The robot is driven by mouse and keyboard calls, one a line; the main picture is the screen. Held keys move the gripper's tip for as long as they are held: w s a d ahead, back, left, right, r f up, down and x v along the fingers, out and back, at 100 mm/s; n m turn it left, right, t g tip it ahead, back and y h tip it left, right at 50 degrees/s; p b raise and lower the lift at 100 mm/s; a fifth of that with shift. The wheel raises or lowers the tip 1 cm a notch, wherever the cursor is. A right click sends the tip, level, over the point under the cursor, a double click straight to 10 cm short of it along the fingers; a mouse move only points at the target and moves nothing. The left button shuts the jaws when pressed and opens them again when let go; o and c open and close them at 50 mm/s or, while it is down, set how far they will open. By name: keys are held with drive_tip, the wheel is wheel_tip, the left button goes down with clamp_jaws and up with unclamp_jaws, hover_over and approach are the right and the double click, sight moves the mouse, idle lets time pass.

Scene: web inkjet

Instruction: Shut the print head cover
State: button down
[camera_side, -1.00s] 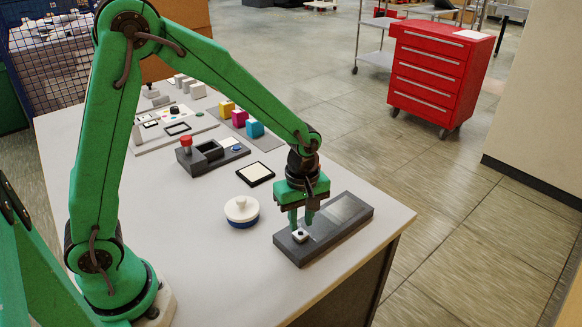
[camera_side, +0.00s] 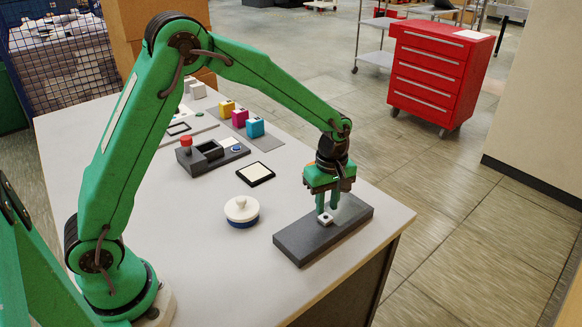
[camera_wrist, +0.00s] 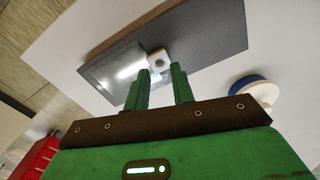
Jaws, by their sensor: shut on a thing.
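A long dark grey slab (camera_side: 290,243) lies on the table's right part, with a shiny, glass-like panel (camera_wrist: 112,68) set toward its far end. A small pale knob with a dark centre (camera_side: 325,220) sits on the slab, and in the wrist view (camera_wrist: 158,58) it is at the panel's edge. I take the knob as the print head cover's handle; the cover's own edges are hard to tell. My gripper (camera_side: 326,206) points down at the knob, with its fingers (camera_wrist: 162,82) shut on it. The fingers hide part of the panel in both views.
A white lidded pot with a blue base (camera_side: 241,211) stands left of the slab. A black-framed pad (camera_side: 255,174), a dark unit with a red knob (camera_side: 200,157) and coloured cartridges (camera_side: 240,118) are farther back. The table's right edge is close to the slab.

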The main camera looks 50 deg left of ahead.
drive_tip(key=c, duration=1.2)
unclamp_jaws()
drive_tip(key=shift+w, duration=0.25)
drive_tip(key=shift+r, duration=0.15)
drive_tip(key=shift+r, duration=3.85)
drive_tip(key=shift+s, duration=0.1)
drive_tip(key=s+a+r+m+t, duration=0.2)
drive_tip(key=s+r+m, duration=0.2)
drive_tip(key=s+r, duration=0.15)
drive_tip(key=s+a+r+m+t, duration=0.1)
drive_tip(key=s+a+r+m, duration=0.2)
drive_tip(key=s+r, duration=0.25)
drive_tip(key=s+m+t, duration=0.1)
drive_tip(key=s+m, duration=0.1)
drive_tip(key=s, duration=0.2)
drive_tip(key=s+a+m+t, duration=0.1)
drive_tip(key=s+m, duration=0.2)
drive_tip(key=s, duration=0.1)
drive_tip(key=s+a+m, duration=0.1)
drive_tip(key=s+m, duration=0.2)
drive_tip(key=s, duration=0.2)
drive_tip(key=shift+s+a+f+t, duration=0.1)
drive_tip(key=shift+a+f+t, duration=0.15)
drive_tip(key=shift+f+t, duration=0.15)
